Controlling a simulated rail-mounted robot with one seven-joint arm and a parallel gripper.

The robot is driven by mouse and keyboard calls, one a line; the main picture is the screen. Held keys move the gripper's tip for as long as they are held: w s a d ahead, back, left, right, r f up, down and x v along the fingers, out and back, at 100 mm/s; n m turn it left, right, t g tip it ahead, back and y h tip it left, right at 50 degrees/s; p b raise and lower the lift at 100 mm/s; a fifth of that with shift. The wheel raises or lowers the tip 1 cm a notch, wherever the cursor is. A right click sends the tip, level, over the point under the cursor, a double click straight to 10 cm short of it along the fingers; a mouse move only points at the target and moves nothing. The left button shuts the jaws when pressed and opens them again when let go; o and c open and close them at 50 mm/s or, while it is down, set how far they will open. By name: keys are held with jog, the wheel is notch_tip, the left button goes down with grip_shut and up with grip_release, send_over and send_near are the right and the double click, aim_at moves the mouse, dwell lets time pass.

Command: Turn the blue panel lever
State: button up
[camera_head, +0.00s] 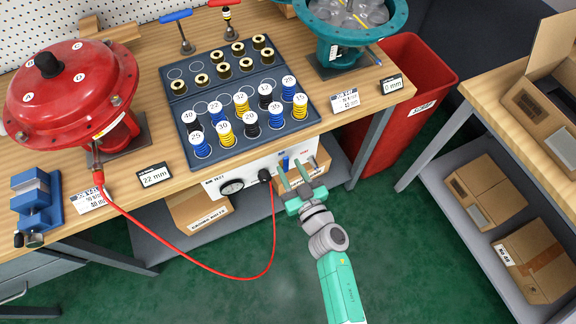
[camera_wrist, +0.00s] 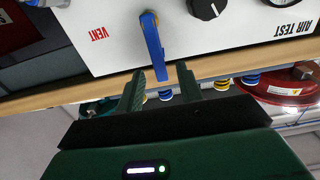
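The blue panel lever (camera_wrist: 154,48) is mounted on the white air test panel (camera_wrist: 105,30), close to a red VENT label. In the wrist view it hangs down from its pivot, its free end near the gap between my fingers. My gripper (camera_wrist: 162,78) is open, with one finger on each side of the lever's line. I cannot tell whether either finger touches it. In the head view the lever (camera_head: 285,163) is small and partly hidden by my gripper (camera_head: 291,168), which is in front of the panel.
A black knob (camera_wrist: 207,8) sits beside the lever on the panel. A gauge (camera_head: 232,187) and a red hose (camera_head: 272,230) are left of my gripper in the head view. The bench above holds a spring tray (camera_head: 215,95) and a red actuator (camera_head: 75,90). Boxes (camera_head: 200,210) stand below.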

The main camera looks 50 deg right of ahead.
jog(key=shift+x, duration=1.05)
grip_shut()
